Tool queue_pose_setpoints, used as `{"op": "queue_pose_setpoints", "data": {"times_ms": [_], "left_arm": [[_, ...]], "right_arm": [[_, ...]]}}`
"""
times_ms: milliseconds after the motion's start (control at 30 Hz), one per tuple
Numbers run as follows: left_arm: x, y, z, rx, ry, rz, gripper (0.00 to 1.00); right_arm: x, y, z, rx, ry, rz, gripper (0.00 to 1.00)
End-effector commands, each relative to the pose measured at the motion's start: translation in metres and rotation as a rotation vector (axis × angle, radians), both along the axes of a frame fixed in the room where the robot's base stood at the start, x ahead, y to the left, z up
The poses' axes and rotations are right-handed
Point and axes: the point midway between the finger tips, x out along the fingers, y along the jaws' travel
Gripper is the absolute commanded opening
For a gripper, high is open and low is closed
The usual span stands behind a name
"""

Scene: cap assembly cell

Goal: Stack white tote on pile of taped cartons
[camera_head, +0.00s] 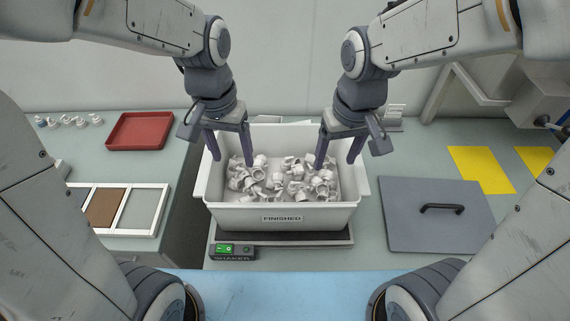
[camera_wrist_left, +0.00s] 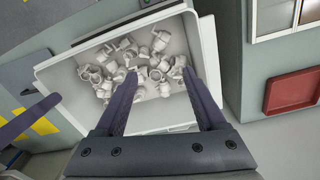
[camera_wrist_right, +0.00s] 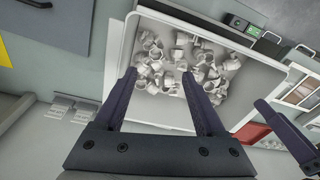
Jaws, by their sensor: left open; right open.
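The white tote (camera_head: 282,217), labelled FINISHED, stands upright on a dark platform and holds many small white caps (camera_head: 270,180). My left gripper (camera_head: 228,161) is open at the tote's left end, its fingers pointing down around the left wall area. My right gripper (camera_head: 338,161) is open at the right end in a similar pose. The left wrist view shows the tote rim (camera_wrist_left: 205,45) by the open fingers. The right wrist view shows the tote (camera_wrist_right: 190,22) beyond the open fingers. I cannot tell whether either gripper touches the tote. No pile of taped cartons shows in these views.
A shaker unit with a green switch (camera_head: 226,249) sits at the platform's front left. A red tray (camera_head: 140,130) and a framed panel (camera_head: 157,208) lie on the left counter. A grey lid with a black handle (camera_head: 405,235) and yellow patches (camera_head: 482,170) lie right.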

Motion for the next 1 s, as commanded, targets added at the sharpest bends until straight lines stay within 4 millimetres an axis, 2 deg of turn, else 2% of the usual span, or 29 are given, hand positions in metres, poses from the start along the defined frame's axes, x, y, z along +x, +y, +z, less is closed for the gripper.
{"op": "queue_pose_setpoints", "data": {"times_ms": [33,100,200,267,667,767,1000], "left_arm": [[0.023,0.022,0.003,0.008,0.007,0.075,0.72],[0.045,0.045,0.003,0.017,0.011,0.145,0.72],[0.063,0.069,0.002,0.026,0.017,0.207,0.72],[0.069,0.076,0.001,0.028,0.017,0.226,0.72],[0.072,0.074,-0.003,0.029,0.018,0.224,0.72],[0.072,0.074,-0.012,0.030,0.020,0.225,0.72],[0.071,0.075,-0.053,0.030,0.023,0.226,0.72]], "right_arm": [[0.021,-0.020,0.004,-0.006,-0.004,-0.073,0.72],[0.042,-0.041,0.006,-0.013,-0.014,-0.142,0.72],[0.060,-0.065,0.006,-0.020,-0.022,-0.208,0.72],[0.065,-0.073,0.006,-0.022,-0.026,-0.228,0.72],[0.065,-0.081,0.002,-0.023,-0.026,-0.242,0.72],[0.066,-0.080,-0.007,-0.024,-0.024,-0.242,0.72],[0.070,-0.079,-0.048,-0.024,-0.020,-0.239,0.72]]}}
